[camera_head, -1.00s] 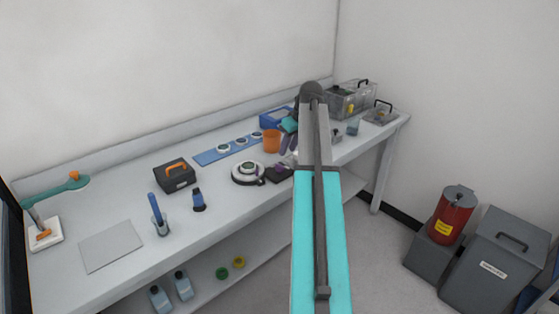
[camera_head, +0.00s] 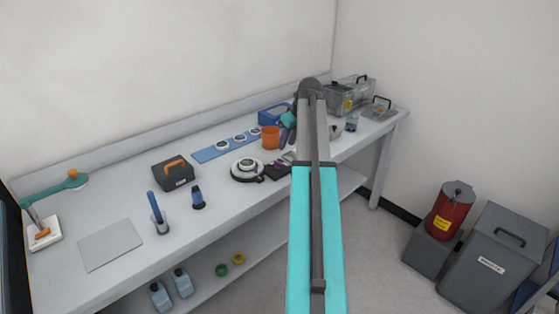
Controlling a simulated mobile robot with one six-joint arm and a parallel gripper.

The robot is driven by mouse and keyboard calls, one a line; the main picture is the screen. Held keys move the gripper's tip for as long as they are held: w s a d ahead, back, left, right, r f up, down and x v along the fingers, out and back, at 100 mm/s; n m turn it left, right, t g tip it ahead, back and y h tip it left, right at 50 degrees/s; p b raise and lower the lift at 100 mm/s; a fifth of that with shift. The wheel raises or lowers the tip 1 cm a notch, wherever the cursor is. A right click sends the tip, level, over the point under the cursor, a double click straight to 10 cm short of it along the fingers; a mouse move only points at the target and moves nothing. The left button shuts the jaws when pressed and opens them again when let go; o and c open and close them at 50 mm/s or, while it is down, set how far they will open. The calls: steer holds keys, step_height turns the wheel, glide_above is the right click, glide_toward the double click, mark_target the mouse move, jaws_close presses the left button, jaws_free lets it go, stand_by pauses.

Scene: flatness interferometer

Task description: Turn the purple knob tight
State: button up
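A round white and dark device (camera_head: 247,170) sits on the bench near the middle, with a small disc on top. A small dark block (camera_head: 278,171) with a purplish tint lies just right of it. The purple knob is too small to make out for sure; it may be on or beside these two. My gripper (camera_head: 287,139) hangs above the bench, behind and right of the round device, apart from it. Its dark fingers are small and partly beside my own arm, so their gap is unclear. I see nothing held in them.
An orange cup (camera_head: 271,138) stands close left of my gripper. A blue mat (camera_head: 207,154) with several discs lies behind the device.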

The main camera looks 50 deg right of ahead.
mark_target(278, 162)
steer(key=shift+p+x, duration=1.1)
steer(key=shift+x, duration=4.55)
jaws_close()
steer(key=shift+s+a+f, duration=0.1)
steer(key=shift+a, duration=0.25)
steer(key=shift+d, duration=0.2)
